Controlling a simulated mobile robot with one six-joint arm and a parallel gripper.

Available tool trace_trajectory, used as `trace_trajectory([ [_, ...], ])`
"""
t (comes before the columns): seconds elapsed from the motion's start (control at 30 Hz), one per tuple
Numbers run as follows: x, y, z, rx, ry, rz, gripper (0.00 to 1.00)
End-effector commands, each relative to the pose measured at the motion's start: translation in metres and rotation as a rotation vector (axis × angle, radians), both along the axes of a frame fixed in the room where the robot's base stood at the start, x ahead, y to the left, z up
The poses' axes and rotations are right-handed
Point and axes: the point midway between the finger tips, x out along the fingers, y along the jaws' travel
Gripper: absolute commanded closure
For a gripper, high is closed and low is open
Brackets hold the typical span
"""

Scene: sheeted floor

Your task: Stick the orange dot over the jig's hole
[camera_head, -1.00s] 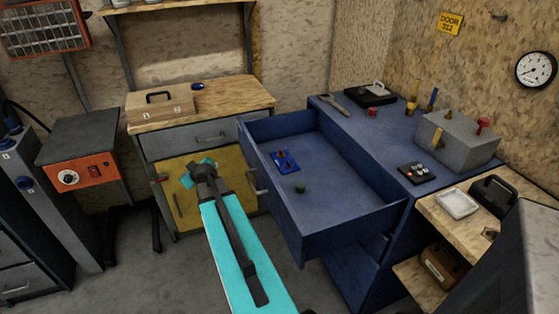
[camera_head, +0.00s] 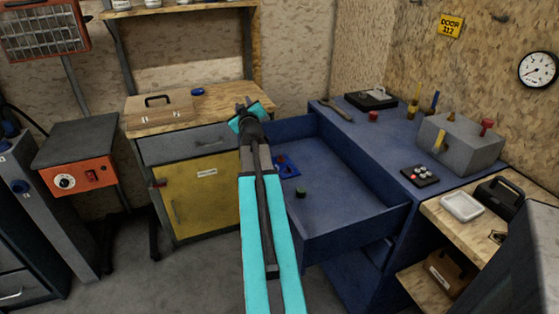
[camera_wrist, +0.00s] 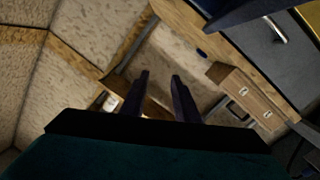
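My gripper (camera_head: 244,103) is raised in front of the wooden bench, near the left edge of the open blue drawer (camera_head: 358,233). In the wrist view its two fingers (camera_wrist: 160,78) stand apart with nothing between them. A blue plate (camera_head: 291,174) with small coloured parts lies in the drawer, partly hidden by my arm. A dark board (camera_head: 419,176) with red and pale spots lies on the blue cabinet. A grey block (camera_head: 462,145) with coloured pegs stands behind it. I cannot make out for sure which is the jig, its hole, or an orange dot.
A wooden box (camera_head: 160,108) and a blue item (camera_head: 198,92) are on the bench (camera_head: 225,106). A white tray (camera_head: 461,207) and a black case (camera_head: 499,197) sit on the right shelf. Much of the drawer floor is bare.

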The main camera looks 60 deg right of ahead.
Motion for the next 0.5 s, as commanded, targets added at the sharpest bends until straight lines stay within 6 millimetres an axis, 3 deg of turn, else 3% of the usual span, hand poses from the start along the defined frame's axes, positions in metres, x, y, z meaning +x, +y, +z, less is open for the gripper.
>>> trace_trajectory([
  [0.33,-0.054,-0.020,-0.040,0.139,0.043,-0.026,0.72],
  [0.5,-0.095,-0.024,-0.072,0.254,0.065,-0.033,0.72],
])
